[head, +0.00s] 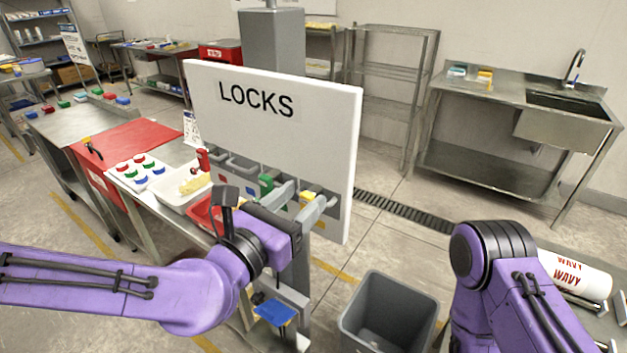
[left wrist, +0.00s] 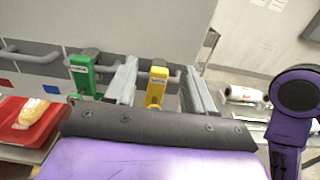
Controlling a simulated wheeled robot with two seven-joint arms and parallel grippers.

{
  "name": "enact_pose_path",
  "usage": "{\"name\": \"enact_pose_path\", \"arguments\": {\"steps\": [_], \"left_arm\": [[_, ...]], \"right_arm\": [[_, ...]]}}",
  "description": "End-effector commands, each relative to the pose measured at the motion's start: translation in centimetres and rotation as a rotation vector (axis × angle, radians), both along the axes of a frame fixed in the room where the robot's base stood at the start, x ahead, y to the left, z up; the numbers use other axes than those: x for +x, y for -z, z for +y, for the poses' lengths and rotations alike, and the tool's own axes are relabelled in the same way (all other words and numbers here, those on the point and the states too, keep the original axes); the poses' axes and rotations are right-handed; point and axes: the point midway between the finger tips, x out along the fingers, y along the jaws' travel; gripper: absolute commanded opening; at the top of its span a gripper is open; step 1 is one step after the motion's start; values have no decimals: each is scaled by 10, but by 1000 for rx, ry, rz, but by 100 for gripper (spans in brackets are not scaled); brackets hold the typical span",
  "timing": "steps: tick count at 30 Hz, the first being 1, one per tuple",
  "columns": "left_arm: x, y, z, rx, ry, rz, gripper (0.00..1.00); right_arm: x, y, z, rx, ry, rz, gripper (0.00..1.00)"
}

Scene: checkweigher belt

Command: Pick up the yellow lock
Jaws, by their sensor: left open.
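The yellow lock (head: 306,197) hangs on a peg of the LOCKS board (head: 325,130). In the left wrist view the yellow lock (left wrist: 157,84) sits between the two grey fingers of my left gripper (left wrist: 160,90), with a gap on both sides. My left gripper (head: 301,203) is open and empty, facing the board. A green lock (left wrist: 82,74) hangs just left of the near finger. It also shows in the head view (head: 266,184). My right arm is at the lower right; grey finger-like parts show at the picture's edge, and their state is unclear.
A red lock (head: 203,160) hangs farther left on the board. A red tray (head: 203,222) and a white tray (head: 171,196) stand on the bench below. A grey bin (head: 390,315) stands on the floor. A WAVY roll (head: 575,272) lies at the right.

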Motion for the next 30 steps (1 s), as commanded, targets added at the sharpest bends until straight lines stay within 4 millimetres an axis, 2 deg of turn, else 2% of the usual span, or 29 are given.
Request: {"name": "enact_pose_path", "arguments": {"steps": [4, 11, 15, 16, 26, 30], "left_arm": [[14, 2, -11, 3, 0, 2, 54], [16, 2, -12, 1, 0, 0, 54], [16, 2, -12, 1, 0, 0, 8], [16, 2, -12, 1, 0, 0, 0], [15, 1, -11, 0, 0, -1, 0], [13, -9, -9, -2, -1, -4, 0]], "right_arm": [[0, -5, 0, 0, 0, 1, 0], [0, -4, 0, 0, 0, 1, 0], [-1, -4, 0, 0, 0, 1, 0], [-1, -4, 0, 0, 0, 1, 0], [0, -2, 0, 0, 0, 1, 0], [0, 4, 0, 1, 0, 1, 0]]}}
